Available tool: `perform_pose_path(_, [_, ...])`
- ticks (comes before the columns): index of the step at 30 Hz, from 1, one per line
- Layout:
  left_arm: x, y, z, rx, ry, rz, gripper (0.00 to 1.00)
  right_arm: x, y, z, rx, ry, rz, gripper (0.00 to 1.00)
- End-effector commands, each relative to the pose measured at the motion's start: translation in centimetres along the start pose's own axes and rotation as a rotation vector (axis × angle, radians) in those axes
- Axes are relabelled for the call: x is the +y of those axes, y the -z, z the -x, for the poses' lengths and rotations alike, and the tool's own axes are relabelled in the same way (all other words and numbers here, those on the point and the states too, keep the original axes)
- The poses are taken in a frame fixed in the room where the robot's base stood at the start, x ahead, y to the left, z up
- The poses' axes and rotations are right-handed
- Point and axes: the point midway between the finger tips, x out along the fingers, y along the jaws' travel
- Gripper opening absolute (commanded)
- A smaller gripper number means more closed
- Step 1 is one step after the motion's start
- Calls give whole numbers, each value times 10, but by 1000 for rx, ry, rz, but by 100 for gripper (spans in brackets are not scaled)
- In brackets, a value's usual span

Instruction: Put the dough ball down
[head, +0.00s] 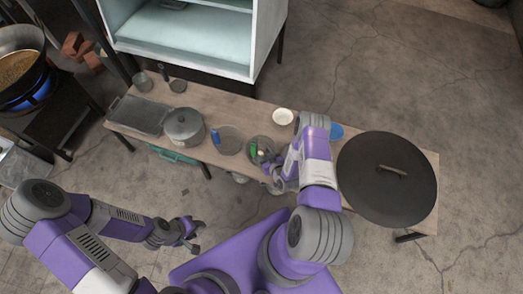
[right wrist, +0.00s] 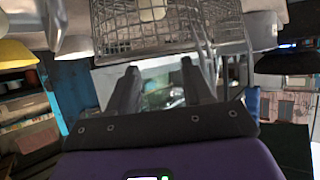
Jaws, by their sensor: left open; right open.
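A small pale lump (head: 262,153), which looks like the dough ball, lies in a round wire-like container (head: 270,143) on the table, beside a green item (head: 253,148). In the right wrist view a pale rounded lump (right wrist: 152,10) shows in a wire basket (right wrist: 170,42) beyond my fingers. My right gripper (head: 270,172) is at the container's near edge, partly hidden by its arm. In the right wrist view its fingers (right wrist: 160,85) are apart, with nothing clearly held. My left gripper (head: 191,230) is open and empty, away from the table.
An open cabinet (head: 190,35) stands behind. A wok (head: 20,70) is at the left.

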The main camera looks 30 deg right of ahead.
Motion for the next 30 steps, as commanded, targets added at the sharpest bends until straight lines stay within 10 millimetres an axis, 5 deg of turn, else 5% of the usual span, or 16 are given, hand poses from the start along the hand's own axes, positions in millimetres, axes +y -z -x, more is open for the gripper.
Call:
perform_pose_path(9, [11,-1,28,0,0,0,43,0,2,69,-2,0,-1,50])
perform_pose_path(19, [12,-1,33,0,0,0,43,-12,8,82,-83,25,-34,50])
perform_pose_path(25, [12,-1,33,0,0,0,43,-72,28,94,-429,111,-180,50])
perform_pose_path(30, [12,-1,33,0,0,0,43,-135,44,150,-770,175,-301,50])
